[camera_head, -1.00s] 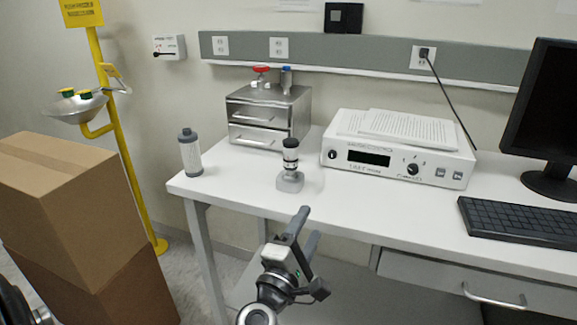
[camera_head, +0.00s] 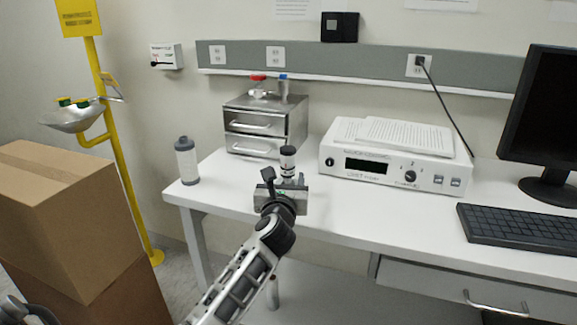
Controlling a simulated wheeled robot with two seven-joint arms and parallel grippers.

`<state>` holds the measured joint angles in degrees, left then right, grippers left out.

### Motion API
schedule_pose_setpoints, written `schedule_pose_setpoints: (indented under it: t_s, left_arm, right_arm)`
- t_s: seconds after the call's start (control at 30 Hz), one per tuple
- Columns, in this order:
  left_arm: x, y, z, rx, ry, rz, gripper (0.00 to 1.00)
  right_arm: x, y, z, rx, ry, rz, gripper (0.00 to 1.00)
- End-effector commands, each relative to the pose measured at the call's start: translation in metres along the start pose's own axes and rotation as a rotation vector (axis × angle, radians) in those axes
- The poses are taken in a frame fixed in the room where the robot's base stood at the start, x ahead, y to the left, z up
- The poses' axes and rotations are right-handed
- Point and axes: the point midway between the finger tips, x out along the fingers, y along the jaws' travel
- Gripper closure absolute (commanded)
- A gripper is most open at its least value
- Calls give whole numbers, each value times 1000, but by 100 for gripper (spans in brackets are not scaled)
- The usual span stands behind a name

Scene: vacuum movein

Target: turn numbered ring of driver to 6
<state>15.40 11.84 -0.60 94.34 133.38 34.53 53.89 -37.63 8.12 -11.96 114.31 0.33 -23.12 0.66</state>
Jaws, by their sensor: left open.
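The driver (camera_head: 287,163) stands upright on the white bench in front of the steel drawer box. It has a dark cap and a white band with small dark marks, too small to read as numbers. My left gripper (camera_head: 284,188) is open and is in front of the driver in the picture, pointing away from me. It covers the driver's lower part and base. The fingers are mostly hidden by the gripper's own body, so I cannot tell whether they touch the driver.
A grey-capped bottle (camera_head: 187,161) stands at the bench's left end. The steel drawer box (camera_head: 264,132) is behind the driver. A white instrument (camera_head: 390,155) stands to the right, with a keyboard (camera_head: 515,228) and monitor (camera_head: 552,115) beyond. Cardboard boxes (camera_head: 75,215) stand at the left.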

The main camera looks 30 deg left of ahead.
Motion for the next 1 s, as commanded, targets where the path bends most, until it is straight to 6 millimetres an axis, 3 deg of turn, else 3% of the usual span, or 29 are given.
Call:
schedule_pose_setpoints:
  t_s: [0.1,0.33,0.77,0.8,0.93,1.0]
  left_arm:
    - [27,0,0,2,-1,1,45]
    - [61,0,-1,1,-1,0,45]
    - [71,0,0,2,-1,-1,45]
    - [71,0,0,2,-1,-1,47]
    - [71,0,0,2,-1,-1,84]
    - [71,0,0,2,-1,-1,89]
  right_arm:
    - [1,1,3,0,-4,1,45]
    - [4,1,7,0,-8,1,45]
    - [2,0,1,1,2,-1,45]
    - [2,0,1,1,2,-1,45]
    - [2,0,1,1,2,-1,45]
    - [3,0,1,1,2,-2,45]
